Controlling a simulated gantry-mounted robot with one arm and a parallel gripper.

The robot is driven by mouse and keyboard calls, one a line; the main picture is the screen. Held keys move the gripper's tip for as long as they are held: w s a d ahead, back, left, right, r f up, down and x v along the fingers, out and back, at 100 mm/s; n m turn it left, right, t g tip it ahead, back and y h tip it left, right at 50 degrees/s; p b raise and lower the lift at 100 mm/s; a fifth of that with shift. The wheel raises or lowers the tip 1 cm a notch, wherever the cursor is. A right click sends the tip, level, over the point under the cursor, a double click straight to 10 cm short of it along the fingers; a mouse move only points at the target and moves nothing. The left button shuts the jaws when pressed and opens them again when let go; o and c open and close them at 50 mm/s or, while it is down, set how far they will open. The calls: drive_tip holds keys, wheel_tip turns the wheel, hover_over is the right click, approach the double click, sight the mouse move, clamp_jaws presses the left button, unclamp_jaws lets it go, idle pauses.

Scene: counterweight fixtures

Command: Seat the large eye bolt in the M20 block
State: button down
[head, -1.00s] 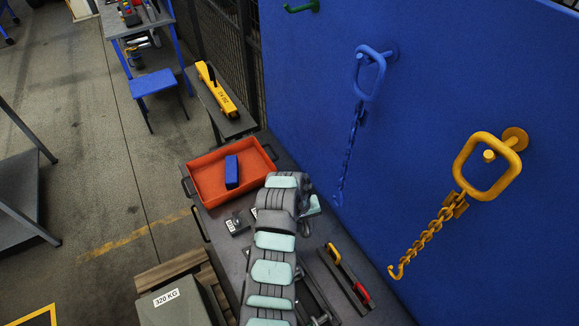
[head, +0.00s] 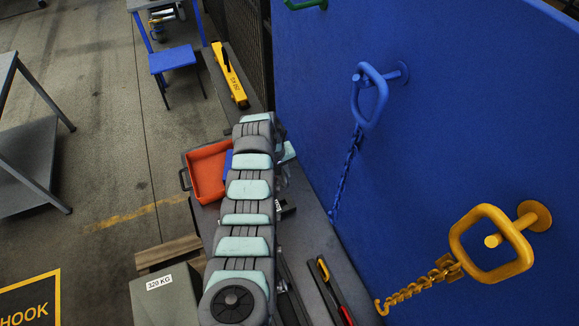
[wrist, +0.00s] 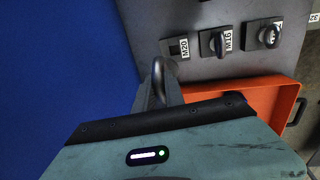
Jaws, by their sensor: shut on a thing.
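The grey M20 block (wrist: 173,47) lies on the bench in the upper middle of the wrist view, its top showing a dark spot beside the white M20 label. A large grey eye bolt (wrist: 158,78) shows as a ring above the black edge of my gripper (wrist: 162,103). My gripper is shut on it, to the lower left of the M20 block in the picture. In the head view my arm hides the gripper and most of the blocks.
An M16 block (wrist: 209,42) and another block (wrist: 258,34) with an upright eye bolt stand beside the M20 block. The orange tray (head: 208,172) is close by. The blue panel (head: 430,110) walls one side, with a yellow hook and chain (head: 490,243) hanging from it.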

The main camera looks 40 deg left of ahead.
sight(282, 185)
drive_tip(key=shift+s+f+b, duration=0.25)
drive_tip(key=shift+f+b, duration=0.25)
drive_tip(key=shift+f, duration=0.35)
wheel_tip(282, 185, down, 7)
drive_tip(key=b, duration=0.5)
drive_tip(key=shift+w+b, duration=0.1)
drive_tip(key=shift+b, duration=0.3)
drive_tip(key=shift+d, duration=0.15)
drive_tip(key=shift+f, duration=0.2)
drive_tip(key=shift+f+b, duration=2)
drive_tip(key=shift+f, duration=0.1)
drive_tip(key=c, duration=1.3)
unclamp_jaws()
